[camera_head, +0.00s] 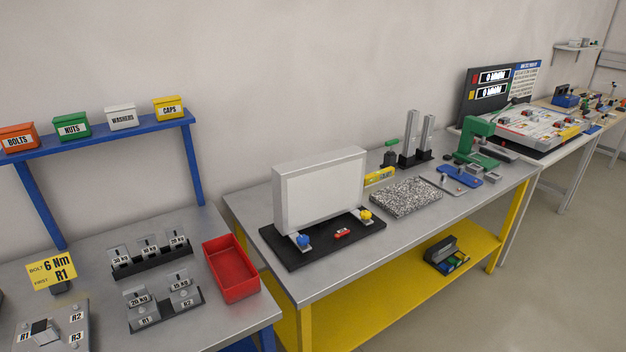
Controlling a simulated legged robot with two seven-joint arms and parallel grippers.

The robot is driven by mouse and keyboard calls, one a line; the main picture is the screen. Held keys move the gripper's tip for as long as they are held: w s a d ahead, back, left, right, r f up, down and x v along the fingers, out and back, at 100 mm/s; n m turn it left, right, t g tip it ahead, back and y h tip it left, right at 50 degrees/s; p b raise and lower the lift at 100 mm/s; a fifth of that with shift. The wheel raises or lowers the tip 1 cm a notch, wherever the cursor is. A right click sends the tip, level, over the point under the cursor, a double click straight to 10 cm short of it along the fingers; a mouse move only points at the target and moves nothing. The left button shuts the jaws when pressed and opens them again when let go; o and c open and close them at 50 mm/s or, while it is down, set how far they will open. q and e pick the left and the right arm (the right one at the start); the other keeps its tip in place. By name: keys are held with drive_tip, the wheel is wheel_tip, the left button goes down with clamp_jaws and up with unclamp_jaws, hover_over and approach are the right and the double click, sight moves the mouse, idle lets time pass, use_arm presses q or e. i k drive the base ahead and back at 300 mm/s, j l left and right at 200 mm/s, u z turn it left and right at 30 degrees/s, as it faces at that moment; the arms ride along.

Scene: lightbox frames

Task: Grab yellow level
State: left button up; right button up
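A small yellow level (380,176) lies on the grey bench, behind the speckled granite plate and just right of the white lightbox. It looks long and flat, with a darker spot near its middle. Its left end is close to the lightbox's right edge. Neither of my grippers shows in the head view.
The lightbox (320,190) stands on a black base (310,254) with a blue and a yellow knob. The speckled plate (405,198) lies in front of the level. Grey uprights (411,135) and a green press (474,140) stand to the right. A red bin (231,268) sits on the left bench.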

sight(373, 178)
drive_tip(key=i+l+u, duration=0.15)
drive_tip(key=u, duration=0.3)
drive_tip(key=i+l+u, duration=0.15)
drive_tip(key=l+u, duration=0.55)
drive_tip(key=u, duration=0.25)
drive_tip(key=i+l+u, duration=0.1)
drive_tip(key=l+u, duration=0.4)
drive_tip(key=k+l, duration=0.1)
drive_tip(key=l, duration=2.3)
drive_tip(key=k+l, duration=0.15)
drive_tip(key=l, duration=1)
